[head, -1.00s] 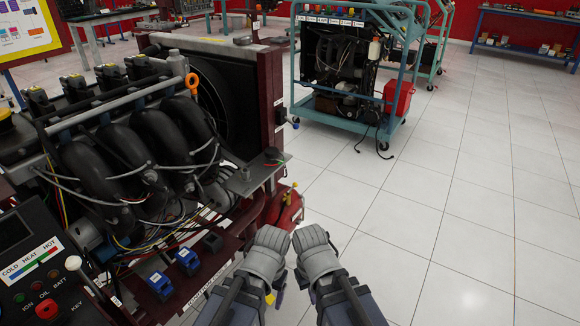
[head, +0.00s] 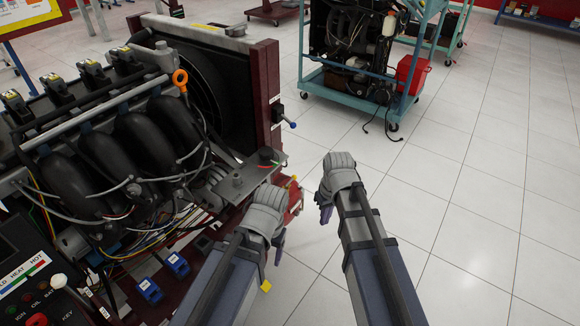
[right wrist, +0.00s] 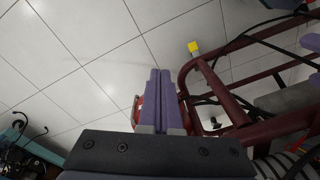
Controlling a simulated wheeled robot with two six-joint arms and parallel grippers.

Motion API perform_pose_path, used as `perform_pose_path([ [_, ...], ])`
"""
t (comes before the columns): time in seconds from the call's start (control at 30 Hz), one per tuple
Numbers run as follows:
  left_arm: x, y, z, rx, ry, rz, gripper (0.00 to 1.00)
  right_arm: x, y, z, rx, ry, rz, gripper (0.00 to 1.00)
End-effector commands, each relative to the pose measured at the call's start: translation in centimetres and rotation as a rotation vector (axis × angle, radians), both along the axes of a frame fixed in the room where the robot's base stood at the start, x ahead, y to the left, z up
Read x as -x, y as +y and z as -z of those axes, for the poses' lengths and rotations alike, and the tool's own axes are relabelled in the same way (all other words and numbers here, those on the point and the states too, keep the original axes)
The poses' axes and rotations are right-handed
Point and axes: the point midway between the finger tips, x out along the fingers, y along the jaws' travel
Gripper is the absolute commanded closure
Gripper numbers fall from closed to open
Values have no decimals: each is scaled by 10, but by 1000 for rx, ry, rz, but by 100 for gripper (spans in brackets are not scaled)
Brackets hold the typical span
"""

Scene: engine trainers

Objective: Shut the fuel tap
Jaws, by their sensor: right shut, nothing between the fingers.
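I cannot tell for sure which part is the fuel tap. A blue-tipped lever (head: 285,120) sticks out from the side of the maroon radiator frame. A red part (head: 293,197), perhaps a fuel can, sits low at the trainer's right end, partly hidden by my left gripper. My right gripper (head: 326,206) is in front of and right of it, over floor; its fingers are together and empty in the right wrist view (right wrist: 160,102), with red showing behind them. My left gripper (head: 279,245) is beside the trainer's lower frame; its jaws are unclear.
The engine trainer (head: 262,90) fills the left side. A small yellow piece (head: 266,286) is low by my left arm and also shows in the right wrist view (right wrist: 193,47). Floor at right is clear.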

Motion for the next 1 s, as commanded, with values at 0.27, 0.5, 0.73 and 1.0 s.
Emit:
perform_pose_path([
  [0.27, 0, 0, -12, 0, 1, -2, 29, -78, 11, -14, -68, -30, -235, 100],
  [0.5, 0, 0, -16, 0, 1, -3, 29, -177, 48, -22, -153, -92, -632, 100],
  [0.73, 0, 0, -16, 0, 1, -3, 29, -243, 89, -27, -215, -166, -978, 100],
  [1.0, 0, 0, -17, 0, 1, -3, 29, -265, 107, -29, -238, -205, -1125, 100],
])
